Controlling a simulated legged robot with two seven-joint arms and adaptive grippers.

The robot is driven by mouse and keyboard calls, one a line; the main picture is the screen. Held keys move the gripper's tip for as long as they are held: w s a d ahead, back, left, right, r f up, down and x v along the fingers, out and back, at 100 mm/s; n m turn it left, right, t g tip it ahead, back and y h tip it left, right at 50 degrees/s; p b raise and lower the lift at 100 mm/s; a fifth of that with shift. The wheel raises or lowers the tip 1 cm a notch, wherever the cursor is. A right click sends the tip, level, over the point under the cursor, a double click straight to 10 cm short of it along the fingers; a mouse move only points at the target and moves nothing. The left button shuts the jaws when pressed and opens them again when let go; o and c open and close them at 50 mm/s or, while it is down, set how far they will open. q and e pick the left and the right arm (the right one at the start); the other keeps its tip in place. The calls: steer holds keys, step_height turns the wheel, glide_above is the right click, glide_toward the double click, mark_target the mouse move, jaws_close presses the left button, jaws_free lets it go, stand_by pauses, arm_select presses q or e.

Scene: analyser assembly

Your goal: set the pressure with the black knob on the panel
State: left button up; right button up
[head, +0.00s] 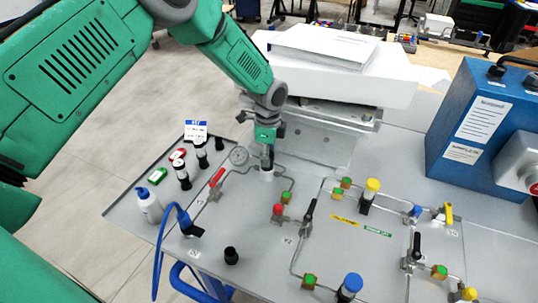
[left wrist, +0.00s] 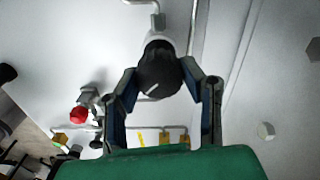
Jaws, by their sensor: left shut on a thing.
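The panel (head: 262,212) is a grey tilted board with pipes, valves and coloured fittings. In the left wrist view the black knob (left wrist: 158,72), with a white mark line on its top, sits between the fingers. My left gripper (left wrist: 160,84) is shut on the knob, one finger on each side. In the head view my left gripper (head: 267,150) points down at the panel's back part, and the fingers mostly hide the knob. My right gripper is not in view.
A red-handled valve (head: 217,178) is left of the gripper, and a red knob (head: 278,211) is in front. A blue hose (head: 163,235) loops over the front left edge. A white box (head: 340,75) stands behind, and a blue unit (head: 485,130) at right.

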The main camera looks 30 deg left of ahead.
arm_select(q)
steer(key=shift+w+a+r+m, duration=0.15)
steer(key=shift+w+r+m, duration=0.05)
steer(key=shift+m, duration=0.1)
stand_by(0.4)
steer(key=o, duration=1.1)
steer(key=shift+o, duration=0.2)
steer(key=shift+s+f, duration=0.1)
step_height(320, 180, up, 12)
steer(key=shift+f, duration=0.1)
